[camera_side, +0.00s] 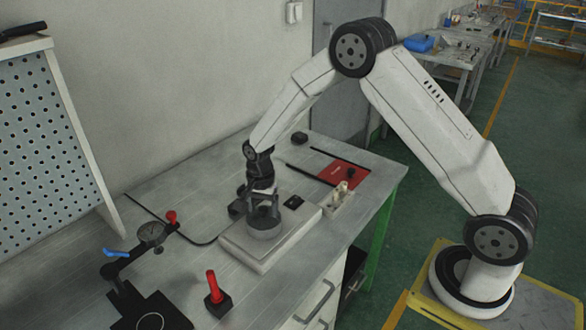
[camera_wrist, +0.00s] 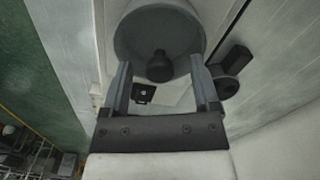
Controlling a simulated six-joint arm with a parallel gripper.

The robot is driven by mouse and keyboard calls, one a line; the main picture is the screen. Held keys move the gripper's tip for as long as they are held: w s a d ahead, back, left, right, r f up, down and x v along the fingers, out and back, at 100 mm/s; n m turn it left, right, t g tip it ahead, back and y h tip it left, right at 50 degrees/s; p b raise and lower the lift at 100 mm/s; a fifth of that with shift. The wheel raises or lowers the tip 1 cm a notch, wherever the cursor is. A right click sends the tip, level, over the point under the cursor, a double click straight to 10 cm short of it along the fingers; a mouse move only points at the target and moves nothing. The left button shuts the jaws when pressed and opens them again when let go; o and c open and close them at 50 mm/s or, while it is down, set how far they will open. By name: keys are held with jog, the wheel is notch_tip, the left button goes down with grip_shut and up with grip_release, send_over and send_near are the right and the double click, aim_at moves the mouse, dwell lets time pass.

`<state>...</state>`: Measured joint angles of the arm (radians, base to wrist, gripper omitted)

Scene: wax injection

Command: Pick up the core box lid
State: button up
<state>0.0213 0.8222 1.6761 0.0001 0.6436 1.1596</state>
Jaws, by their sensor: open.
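The core box lid, a round grey disc with a dark knob (camera_wrist: 159,66), shows in the wrist view (camera_wrist: 133,38). In the side view a round grey piece, which looks like the same lid (camera_side: 264,232), sits on a pale flat block (camera_side: 243,249) on the bench. My gripper (camera_side: 263,208) is directly over it, pointing down. In the wrist view my gripper's two fingers (camera_wrist: 160,72) are apart, one on each side of the knob. I cannot tell whether either finger touches it. The fingers partly cover the lid in the side view.
A red-handled tool (camera_side: 214,289) and a dial gauge stand (camera_side: 152,234) are at the bench's left front. A red mat (camera_side: 345,175) lies behind right, with a small pale fixture (camera_side: 340,198) nearby. A perforated panel (camera_side: 45,140) stands left. The left-middle bench is mostly clear.

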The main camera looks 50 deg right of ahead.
jog(key=shift+f, duration=0.5)
jog(key=shift+c, duration=0.2)
grip_shut()
